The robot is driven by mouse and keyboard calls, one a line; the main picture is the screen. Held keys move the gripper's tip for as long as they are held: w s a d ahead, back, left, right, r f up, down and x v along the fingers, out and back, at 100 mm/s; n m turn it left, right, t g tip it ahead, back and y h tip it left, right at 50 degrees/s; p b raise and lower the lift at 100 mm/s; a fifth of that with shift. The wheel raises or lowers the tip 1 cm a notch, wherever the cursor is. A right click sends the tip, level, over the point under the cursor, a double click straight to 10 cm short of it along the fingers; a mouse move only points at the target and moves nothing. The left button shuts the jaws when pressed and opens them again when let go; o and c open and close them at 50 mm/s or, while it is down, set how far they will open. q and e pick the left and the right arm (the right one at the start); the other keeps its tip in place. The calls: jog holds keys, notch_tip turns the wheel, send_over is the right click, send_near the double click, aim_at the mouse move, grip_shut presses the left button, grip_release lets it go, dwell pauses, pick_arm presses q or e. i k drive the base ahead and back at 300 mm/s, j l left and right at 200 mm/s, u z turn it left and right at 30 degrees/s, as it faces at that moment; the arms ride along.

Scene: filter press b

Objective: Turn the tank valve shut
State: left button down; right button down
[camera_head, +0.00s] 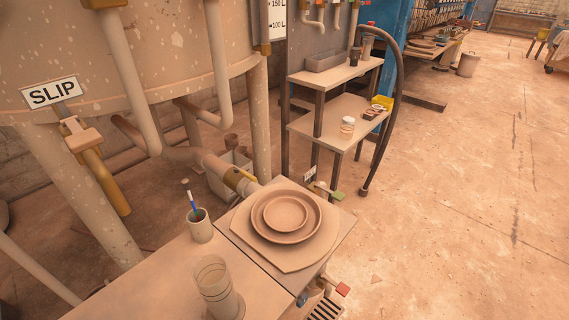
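The large speckled tank (180,45) fills the upper left, with a SLIP sign (52,93) on it. A pipe (212,163) runs from under the tank toward the table and carries a brass valve (232,179) with a small yellow lever (246,175). The lever seems to lie roughly along the pipe. A second brass-coloured fitting with a blocky tan top (84,139) hangs below the sign; I cannot tell whether it is a valve. Neither of my grippers is in view.
A shelf (345,118) and dark hose (392,120) stand behind.

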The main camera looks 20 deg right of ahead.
aim_at(245, 173)
jog(key=i+l+z, duration=0.1)
jog(key=l, duration=0.2)
jog(key=i+l+z, duration=0.1)
jog(key=l, duration=0.2)
jog(key=l+u, duration=0.15)
jog(key=l, duration=0.4)
jog(key=l+u, duration=0.15)
jog(key=l, duration=0.35)
jog(key=l+u, duration=0.15)
jog(key=l, duration=0.4)
jog(key=k+l+u, duration=0.15)
jog(key=l, duration=0.35)
jog(key=k+l+u, duration=0.15)
jog(key=l, duration=0.35)
jog(key=l+u, duration=0.15)
jog(key=l, duration=0.4)
jog(key=k, duration=0.05)
